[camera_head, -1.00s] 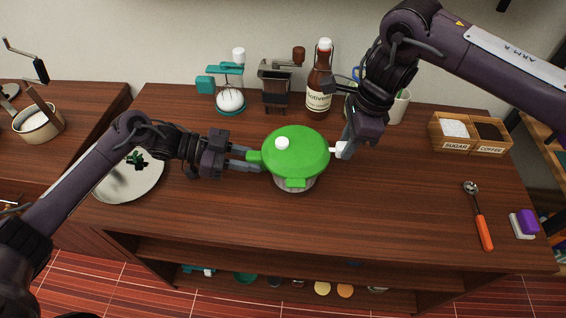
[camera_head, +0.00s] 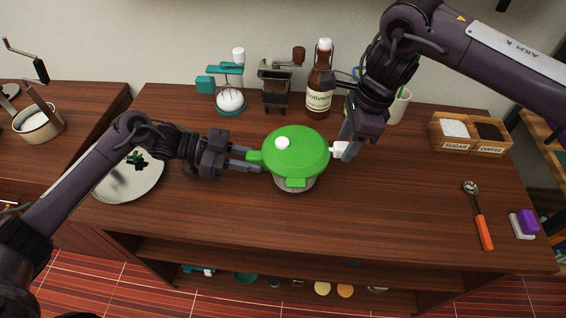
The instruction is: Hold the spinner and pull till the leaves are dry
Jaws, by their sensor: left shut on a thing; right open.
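The spinner (camera_head: 297,150) stands upright on the counter, with a green lid, a white knob on top and a pale base partly hidden under the lid. My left gripper (camera_head: 255,160) is shut on the spinner's green side handle at its left. A white pull handle (camera_head: 338,149) sticks out at the spinner's right side. My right gripper (camera_head: 347,150) is open at this pull handle, its fingers beside it. Whether they touch it, I cannot tell. The leaves inside the spinner are hidden by the lid.
A plate (camera_head: 128,185) with dark green leaves lies under my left arm. A brown bottle (camera_head: 319,85), a grinder (camera_head: 276,85) and a teal device (camera_head: 229,90) stand behind. Sugar and coffee boxes (camera_head: 470,148) and an orange-handled scoop (camera_head: 482,228) are right. The counter's front middle is clear.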

